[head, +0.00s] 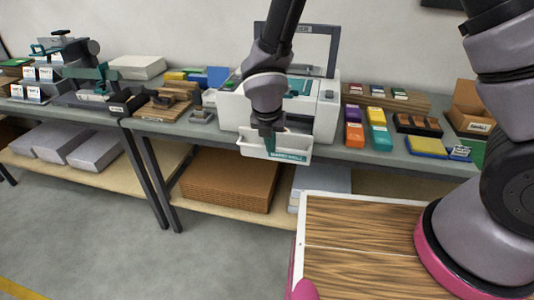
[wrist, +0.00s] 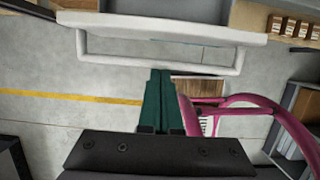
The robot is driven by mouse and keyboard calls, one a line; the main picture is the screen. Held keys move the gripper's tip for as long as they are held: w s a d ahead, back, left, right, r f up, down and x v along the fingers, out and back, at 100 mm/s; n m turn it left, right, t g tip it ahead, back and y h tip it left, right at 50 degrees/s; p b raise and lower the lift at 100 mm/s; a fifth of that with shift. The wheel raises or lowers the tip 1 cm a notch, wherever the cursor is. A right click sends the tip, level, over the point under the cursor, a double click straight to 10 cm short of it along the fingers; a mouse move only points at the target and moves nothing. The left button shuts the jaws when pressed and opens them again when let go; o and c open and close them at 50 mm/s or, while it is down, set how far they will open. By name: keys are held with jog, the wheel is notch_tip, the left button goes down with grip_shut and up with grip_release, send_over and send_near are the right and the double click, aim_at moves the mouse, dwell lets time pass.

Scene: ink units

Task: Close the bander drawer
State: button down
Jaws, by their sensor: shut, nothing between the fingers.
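The bander (head: 327,118) is a white machine on the workbench, with a teal top part and a dark frame rising behind it. Its white drawer (head: 250,147) juts out at the front toward me, with a teal label on its front. My gripper (head: 270,147) is at the drawer's front, pointing down, and hides part of it. In the wrist view, the drawer (wrist: 160,20) shows with a white bar handle (wrist: 160,57) along its edge. The dark green fingers (wrist: 160,74) are shut together, empty, and end close to the handle. I cannot tell whether they touch it.
Colored boxes (head: 376,116) and a cardboard box (head: 470,108) stand on the bench to the right. My wood-topped base is in front, with open floor (head: 100,230) to the left.

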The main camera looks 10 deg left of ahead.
jog(key=w, duration=0.8)
jog(key=w+d, duration=0.1)
jog(key=w, duration=0.3)
jog(key=shift+w+r, duration=0.1)
